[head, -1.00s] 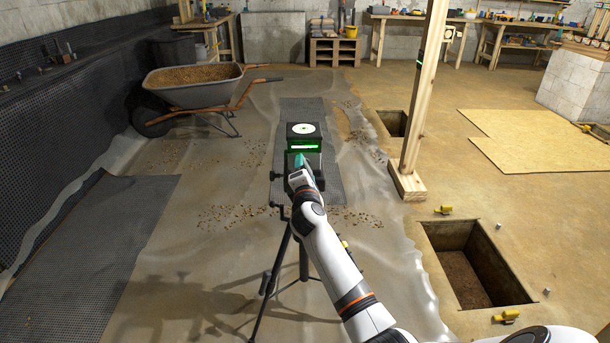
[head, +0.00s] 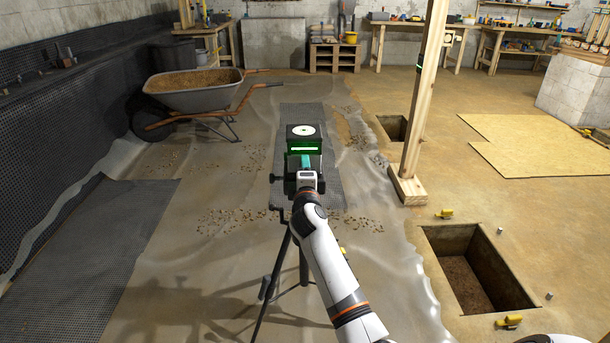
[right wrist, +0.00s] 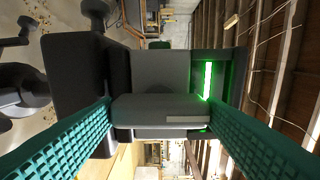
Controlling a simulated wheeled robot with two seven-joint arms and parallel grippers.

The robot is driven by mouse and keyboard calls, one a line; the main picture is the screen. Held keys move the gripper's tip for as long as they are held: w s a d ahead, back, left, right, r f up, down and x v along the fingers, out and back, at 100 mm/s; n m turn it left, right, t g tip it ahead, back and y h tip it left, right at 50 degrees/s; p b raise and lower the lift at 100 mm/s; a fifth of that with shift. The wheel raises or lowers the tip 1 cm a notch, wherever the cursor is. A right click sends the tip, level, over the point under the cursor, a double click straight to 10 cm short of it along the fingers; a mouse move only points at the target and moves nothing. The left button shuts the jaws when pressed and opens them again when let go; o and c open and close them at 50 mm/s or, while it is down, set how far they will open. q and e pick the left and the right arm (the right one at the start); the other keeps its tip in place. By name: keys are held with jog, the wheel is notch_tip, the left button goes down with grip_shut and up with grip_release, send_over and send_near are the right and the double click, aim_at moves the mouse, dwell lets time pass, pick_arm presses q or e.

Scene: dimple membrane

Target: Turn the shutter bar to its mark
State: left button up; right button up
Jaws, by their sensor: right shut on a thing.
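A dark laser-level box (head: 303,138) with a glowing green slot stands on a black tripod (head: 285,262) in mid floor. In the right wrist view, the green slot (right wrist: 208,80) is upright, beside a grey block. The shutter bar (right wrist: 150,104) looks like a grey bar with a pale stripe in front of that block. My right gripper (head: 305,163) reaches the near face of the box. In its wrist view, the teal fingers (right wrist: 158,112) are on either side of the bar, shut on it. I cannot make out the mark. My left gripper is not in view.
A wheelbarrow of gravel (head: 193,95) stands back left. A wooden post (head: 425,95) rises right of the tripod. Open pits (head: 475,270) lie in the floor to the right, with small yellow items (head: 508,321) nearby. A dark mat (head: 335,180) runs under the tripod.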

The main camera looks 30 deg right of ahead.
jog(key=shift+f, duration=0.1)
jog(key=o, duration=1)
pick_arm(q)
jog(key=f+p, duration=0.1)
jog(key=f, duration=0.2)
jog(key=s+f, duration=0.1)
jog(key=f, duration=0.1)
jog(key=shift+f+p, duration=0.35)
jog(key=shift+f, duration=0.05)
pick_arm(e)
jog(key=v, duration=1.2)
jog(key=shift+s, duration=0.1)
